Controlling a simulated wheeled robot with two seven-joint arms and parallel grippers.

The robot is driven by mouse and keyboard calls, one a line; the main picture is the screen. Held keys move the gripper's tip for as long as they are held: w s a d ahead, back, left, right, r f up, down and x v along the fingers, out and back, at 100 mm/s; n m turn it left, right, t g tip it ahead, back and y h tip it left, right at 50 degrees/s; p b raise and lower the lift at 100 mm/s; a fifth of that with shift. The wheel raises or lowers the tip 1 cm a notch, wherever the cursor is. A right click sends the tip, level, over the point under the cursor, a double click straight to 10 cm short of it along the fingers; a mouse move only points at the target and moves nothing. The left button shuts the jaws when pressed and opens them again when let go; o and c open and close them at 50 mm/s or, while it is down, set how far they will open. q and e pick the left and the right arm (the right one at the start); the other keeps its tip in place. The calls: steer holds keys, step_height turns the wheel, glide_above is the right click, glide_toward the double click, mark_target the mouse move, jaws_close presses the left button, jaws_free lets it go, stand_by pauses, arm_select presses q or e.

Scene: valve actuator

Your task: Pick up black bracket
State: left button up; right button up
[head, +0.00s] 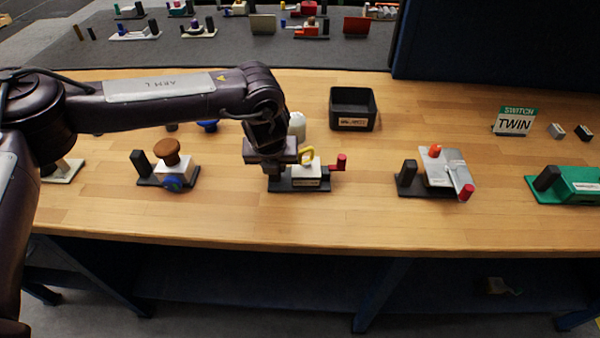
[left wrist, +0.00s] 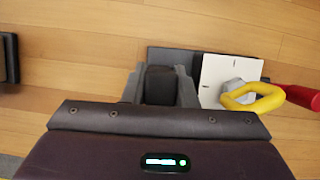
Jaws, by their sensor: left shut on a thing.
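The black bracket (left wrist: 160,85) shows in the left wrist view as an upright dark block at the left part of a dark base plate (left wrist: 172,56). My left gripper (left wrist: 162,88) is shut on it, one finger on each side. In the head view my left gripper (head: 276,170) points down over the left end of the same dark base (head: 300,187), and it mostly hides the bracket. A white block (head: 306,174) with a yellow ring handle (head: 306,155) and a red knob (head: 341,161) stands right beside the gripper. My right gripper is not in view.
A brown-knobbed unit (head: 167,160) stands to the left. A silver unit (head: 440,170) and a green unit (head: 578,184) stand to the right. A black open bin (head: 353,108) and a white object (head: 297,124) are behind. The wooden table's front strip is clear.

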arm_select(q)
steer(key=shift+r, duration=0.1)
jaws_close()
step_height(320, 180, up, 8)
steer(key=shift+r, duration=0.25)
steer(key=shift+f, duration=3.9)
steer(key=shift+f, duration=0.4)
steer(key=shift+f, duration=0.15)
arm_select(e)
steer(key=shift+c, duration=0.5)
